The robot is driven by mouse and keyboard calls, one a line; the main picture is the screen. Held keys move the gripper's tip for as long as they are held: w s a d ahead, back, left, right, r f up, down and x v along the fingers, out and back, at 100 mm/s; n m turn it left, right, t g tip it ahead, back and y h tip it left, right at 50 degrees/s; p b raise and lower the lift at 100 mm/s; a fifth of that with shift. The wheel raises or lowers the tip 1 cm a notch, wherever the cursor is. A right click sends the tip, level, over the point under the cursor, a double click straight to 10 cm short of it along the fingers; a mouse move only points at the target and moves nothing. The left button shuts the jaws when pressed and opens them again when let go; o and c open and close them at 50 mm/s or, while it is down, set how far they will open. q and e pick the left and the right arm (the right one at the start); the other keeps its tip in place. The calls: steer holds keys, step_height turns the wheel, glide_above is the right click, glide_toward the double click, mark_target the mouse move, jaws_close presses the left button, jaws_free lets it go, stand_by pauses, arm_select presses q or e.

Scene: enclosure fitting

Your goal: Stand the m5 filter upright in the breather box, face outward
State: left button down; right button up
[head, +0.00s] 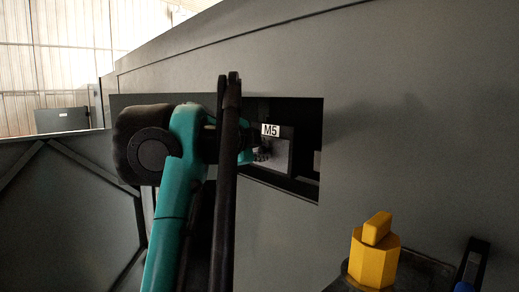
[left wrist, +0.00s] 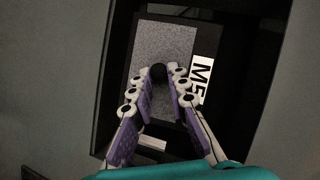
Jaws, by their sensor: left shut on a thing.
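The m5 filter (head: 272,156) is a dark-framed panel with a grey face and a white M5 label. In the head view it is inside the rectangular opening of the breather box (head: 309,190). My left gripper (head: 252,150) reaches into this opening from the left. The left wrist view shows its two fingers (left wrist: 165,78) closed on a small dark knob on the face of the filter (left wrist: 160,45). The face and label look out towards my wrist camera. My right gripper is in neither view.
A yellow faceted object (head: 374,258) stands at the lower right. A dark and blue item (head: 470,268) is beside it.

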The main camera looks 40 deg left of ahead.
mark_target(273, 148)
arm_select(q)
steer(key=shift+w+d, duration=0.2)
steer(key=shift+w, duration=0.4)
steer(key=shift+w+f+p, duration=0.1)
steer(key=shift+w+p, duration=0.25)
steer(key=shift+w, duration=0.9)
steer(key=shift+w+d+p, duration=0.15)
steer(key=shift+w+p, duration=0.2)
steer(key=shift+w, duration=0.95)
steer(key=shift+w+f, duration=0.1)
steer(key=shift+w, duration=0.6)
steer(key=shift+w+f, duration=0.4)
steer(key=shift+f, duration=0.1)
steer(key=shift+s+d+f+b, duration=0.1)
steer(key=shift+f+b, duration=0.35)
steer(key=shift+f, duration=0.1)
